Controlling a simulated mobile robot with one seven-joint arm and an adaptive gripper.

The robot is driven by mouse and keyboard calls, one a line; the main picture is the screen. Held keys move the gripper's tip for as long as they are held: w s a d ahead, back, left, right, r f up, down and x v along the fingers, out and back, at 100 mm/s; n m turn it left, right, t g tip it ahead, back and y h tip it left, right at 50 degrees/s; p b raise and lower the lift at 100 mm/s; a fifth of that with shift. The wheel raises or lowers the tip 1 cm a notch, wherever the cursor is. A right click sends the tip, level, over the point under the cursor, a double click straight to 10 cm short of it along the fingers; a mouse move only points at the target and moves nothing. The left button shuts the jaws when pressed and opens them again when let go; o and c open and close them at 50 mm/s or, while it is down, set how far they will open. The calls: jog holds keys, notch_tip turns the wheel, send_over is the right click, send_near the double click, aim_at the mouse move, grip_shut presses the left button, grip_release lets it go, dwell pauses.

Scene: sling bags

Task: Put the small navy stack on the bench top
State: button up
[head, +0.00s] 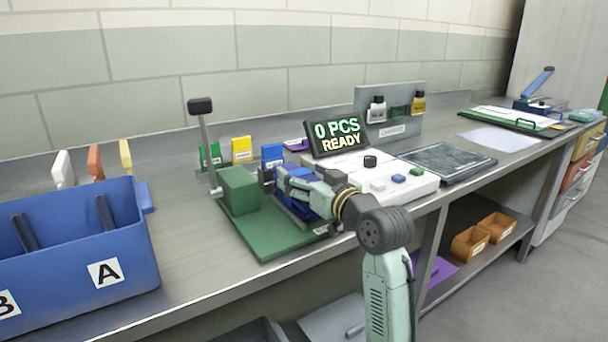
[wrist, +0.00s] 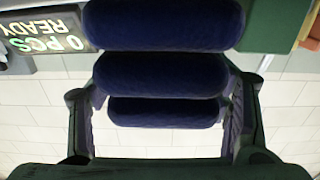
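The small navy stack is made of rounded navy rolls (wrist: 160,75), one above another, filling the upper middle of the wrist view. In the head view it shows as a dark blue shape (head: 297,209) on a green base plate (head: 268,240), partly hidden by my arm. My gripper (wrist: 160,120) has one finger on each side of the rolls, very close to their ends. I cannot tell whether the fingers press on them. In the head view my gripper (head: 280,182) is beside the green block. The grey bench top (head: 185,240) is bare left of the plate.
A blue bin marked A and B (head: 120,230) stands at the left. A green block with an upright lever (head: 238,190) rises from the base plate. A sign (head: 338,135) reading "0 PCS READY" and a white button box (head: 395,185) stand to the right. Coloured cards line the back.

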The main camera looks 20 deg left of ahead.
jog(key=shift+f, duration=0.1)
jog(key=shift+d+f+b, duration=0.1)
jog(key=shift+f+b, duration=0.05)
jog(key=shift+b, duration=0.2)
jog(key=b+v, duration=0.2)
jog(key=v, duration=0.8)
jog(key=shift+s+d, duration=0.15)
jog(key=shift+s, duration=0.2)
